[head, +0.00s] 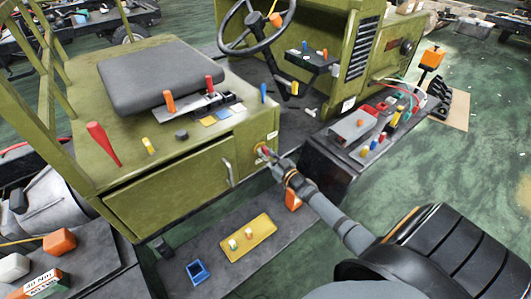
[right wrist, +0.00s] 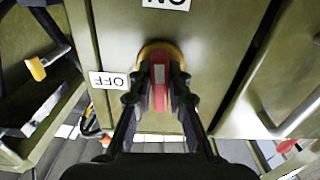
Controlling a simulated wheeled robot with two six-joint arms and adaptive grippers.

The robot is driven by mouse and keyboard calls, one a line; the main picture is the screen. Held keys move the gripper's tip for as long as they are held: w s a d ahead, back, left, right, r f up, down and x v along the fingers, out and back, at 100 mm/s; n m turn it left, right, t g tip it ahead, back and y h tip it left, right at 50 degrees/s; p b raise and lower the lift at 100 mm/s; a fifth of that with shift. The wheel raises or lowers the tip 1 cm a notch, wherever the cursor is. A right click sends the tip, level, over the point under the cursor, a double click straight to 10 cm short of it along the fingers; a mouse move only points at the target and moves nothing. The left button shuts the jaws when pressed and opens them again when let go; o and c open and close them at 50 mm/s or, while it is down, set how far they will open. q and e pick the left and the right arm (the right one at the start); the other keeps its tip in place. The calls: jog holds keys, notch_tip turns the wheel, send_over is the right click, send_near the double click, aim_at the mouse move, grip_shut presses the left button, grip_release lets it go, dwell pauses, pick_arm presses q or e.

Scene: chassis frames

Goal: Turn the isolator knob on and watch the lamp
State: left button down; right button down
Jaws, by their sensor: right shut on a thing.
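The red isolator knob (head: 266,151) sits on a round yellow base on the green side panel below the seat. In the right wrist view the knob (right wrist: 160,88) shows between my fingers, its long side running up and down the picture. An upside-down OFF label (right wrist: 108,81) is left of it, and an upside-down ON label (right wrist: 167,3) is above it at the top edge. My right gripper (head: 275,158) is shut on the knob; its fingers (right wrist: 158,95) lie on either side. My left gripper is not in view. I cannot make out which thing is the lamp.
A door handle (head: 228,174) stands out left of the knob. A black battery-like box (head: 330,165) with loose parts is close on the right. A yellow tray (head: 248,238) and a blue bin (head: 198,272) lie on the step below. Green floor is open at right.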

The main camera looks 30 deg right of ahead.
jog(key=shift+m, duration=0.4)
jog(key=shift+f, duration=0.1)
jog(key=c, duration=1.3)
grip_release()
jog(key=s, duration=0.8)
jog(key=s+d, duration=0.1)
jog(key=s, duration=0.3)
